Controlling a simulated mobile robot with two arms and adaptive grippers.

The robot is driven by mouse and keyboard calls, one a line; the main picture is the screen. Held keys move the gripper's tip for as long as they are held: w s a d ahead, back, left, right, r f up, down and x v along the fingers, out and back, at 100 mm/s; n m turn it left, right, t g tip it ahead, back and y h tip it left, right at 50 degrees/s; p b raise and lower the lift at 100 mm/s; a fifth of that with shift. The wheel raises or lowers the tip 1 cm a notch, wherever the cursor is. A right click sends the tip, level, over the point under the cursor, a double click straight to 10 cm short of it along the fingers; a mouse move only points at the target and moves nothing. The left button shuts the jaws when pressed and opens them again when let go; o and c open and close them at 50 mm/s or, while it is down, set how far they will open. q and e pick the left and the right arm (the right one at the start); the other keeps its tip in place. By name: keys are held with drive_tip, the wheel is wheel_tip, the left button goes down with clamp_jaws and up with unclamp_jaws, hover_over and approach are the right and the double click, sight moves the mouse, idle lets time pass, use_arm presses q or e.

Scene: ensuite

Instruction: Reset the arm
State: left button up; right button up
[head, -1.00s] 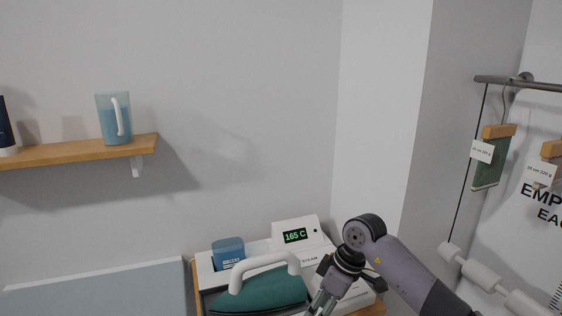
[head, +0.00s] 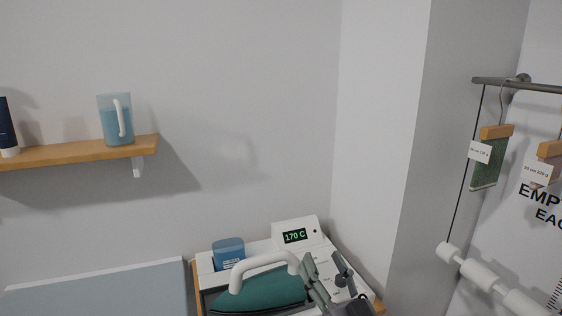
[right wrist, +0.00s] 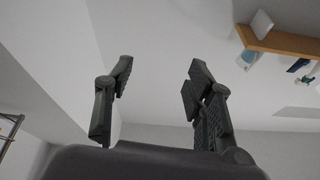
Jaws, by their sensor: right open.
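My right gripper (head: 325,267) is at the bottom of the head view, in front of the white steam station (head: 262,247) and just right of the iron's handle. I cannot tell whether it touches the station or the iron. In the right wrist view its two fingers (right wrist: 158,78) stand apart with nothing between them, against bare wall and ceiling. The teal iron (head: 262,291) with its white handle (head: 262,262) rests on the station. My left gripper is in neither view.
The station's display (head: 295,236) reads 170 C, with a blue tank (head: 228,252) beside it. A pale board (head: 95,290) lies lower left. A shelf (head: 80,152) holds a jug (head: 116,122). A rail (head: 545,86) with hanging samples (head: 489,165) is at right.

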drive_tip(key=s+d+f+m+g+h, duration=0.2)
drive_tip(key=s+d+f+g+h, duration=0.3)
drive_tip(key=f, duration=0.4)
drive_tip(key=s+d+f+m+g+h, duration=0.2)
drive_tip(key=s+d+f+g+h, duration=0.15)
drive_tip(key=d+f, duration=0.45)
drive_tip(key=s+f+n+g, duration=0.1)
drive_tip(key=s+f+g, duration=0.25)
drive_tip(key=s, duration=0.35)
drive_tip(key=s+a+f+n+g+y, duration=0.1)
drive_tip(key=s+f+g, duration=0.1)
drive_tip(key=s+f, duration=0.4)
drive_tip(key=s+f+n+g, duration=0.2)
drive_tip(key=s+f+g, duration=0.1)
drive_tip(key=s, duration=0.6)
wheel_tip(320, 180, down, 27)
drive_tip(key=s+g, duration=0.1)
drive_tip(key=s, duration=0.1)
drive_tip(key=s+d+f+g, duration=0.1)
drive_tip(key=s+d+f, duration=0.1)
drive_tip(key=s+f, duration=1.2)
drive_tip(key=shift+s+d+f+g, duration=0.3)
drive_tip(key=shift+s+d, duration=0.1)
drive_tip(key=shift+s, duration=0.5)
